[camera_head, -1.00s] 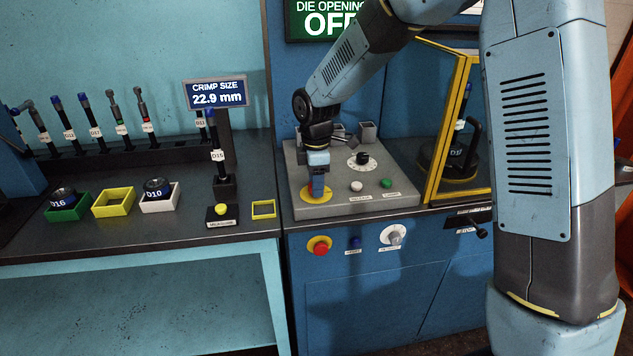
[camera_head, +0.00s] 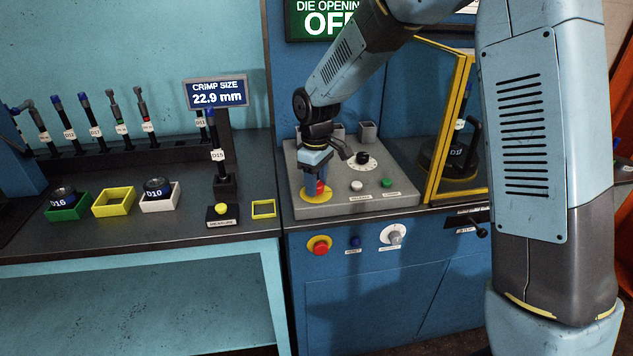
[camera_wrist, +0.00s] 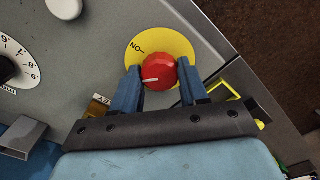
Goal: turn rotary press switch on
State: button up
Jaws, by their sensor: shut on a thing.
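The rotary switch is a red round knob (camera_wrist: 159,72) on a yellow disc (camera_wrist: 161,42). In the wrist view a white line on the knob points left, and an upside-down ON label sits at the disc's upper left. My gripper (camera_wrist: 161,85) is shut on the knob, with one blue finger on each side. In the head view my gripper (camera_head: 318,186) points down at the yellow disc (camera_head: 317,197) on the grey panel's front left. A little of the red knob (camera_head: 320,187) shows there between the fingers.
The grey panel (camera_head: 350,201) also carries a dial (camera_head: 362,159), a white button (camera_head: 357,185) and a green button (camera_head: 387,183). A red emergency button (camera_head: 320,248) and a grey selector (camera_head: 395,237) are on the cabinet front. A yellow-framed guard (camera_head: 440,140) stands right.

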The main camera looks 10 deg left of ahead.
jog(key=m, duration=0.5)
jog(key=shift+w+r+m, duration=0.1)
jog(key=shift+m, duration=2.4)
jog(key=o, duration=1.1)
jog(key=shift+c, duration=0.2)
notch_tip(320, 180, up, 14)
jog(key=shift+f, duration=0.2)
